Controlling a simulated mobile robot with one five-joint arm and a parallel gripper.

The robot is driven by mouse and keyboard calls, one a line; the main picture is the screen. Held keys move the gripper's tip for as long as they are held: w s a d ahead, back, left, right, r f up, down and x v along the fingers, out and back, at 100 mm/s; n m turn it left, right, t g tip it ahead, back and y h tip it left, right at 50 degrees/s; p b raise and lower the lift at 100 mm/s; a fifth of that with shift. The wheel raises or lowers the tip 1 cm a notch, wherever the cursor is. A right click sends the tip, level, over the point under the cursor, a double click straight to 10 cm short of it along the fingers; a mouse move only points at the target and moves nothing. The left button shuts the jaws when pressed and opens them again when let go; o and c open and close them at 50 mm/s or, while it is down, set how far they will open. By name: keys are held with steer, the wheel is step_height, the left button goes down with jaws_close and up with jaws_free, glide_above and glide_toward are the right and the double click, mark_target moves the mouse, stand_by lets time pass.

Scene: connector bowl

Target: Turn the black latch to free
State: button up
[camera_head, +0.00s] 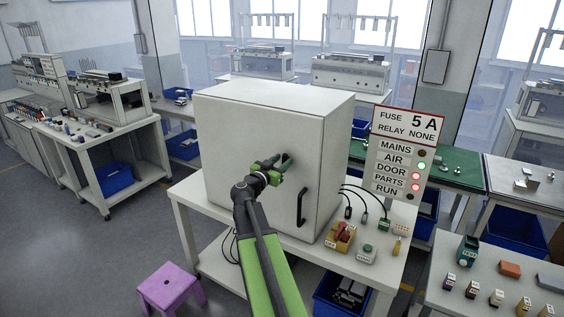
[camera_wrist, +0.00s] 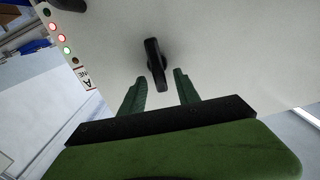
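The black latch (camera_wrist: 155,64) is a short bar on the pale cabinet face in the wrist view. It stands nearly upright there, slightly tilted. My gripper (camera_wrist: 159,76) is open, with one green finger on each side of the latch's lower end and clear gaps to both. I cannot tell whether the fingertips reach past the latch in depth. In the head view my gripper (camera_head: 281,167) is at the front of the white cabinet (camera_head: 235,135). The latch is hard to tell apart from the gripper there.
A black door handle (camera_head: 301,207) sits right of and below my gripper. The status board (camera_head: 406,155) shows green at AIR, red at DOOR and PARTS. A yellow box with a red part (camera_head: 341,236) and cables are on the bench. A purple stool (camera_head: 171,287) stands left.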

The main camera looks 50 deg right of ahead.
steer(key=shift+w+d, duration=0.1)
steer(key=shift+d, duration=0.3)
jaws_close()
steer(key=shift+a, duration=0.1)
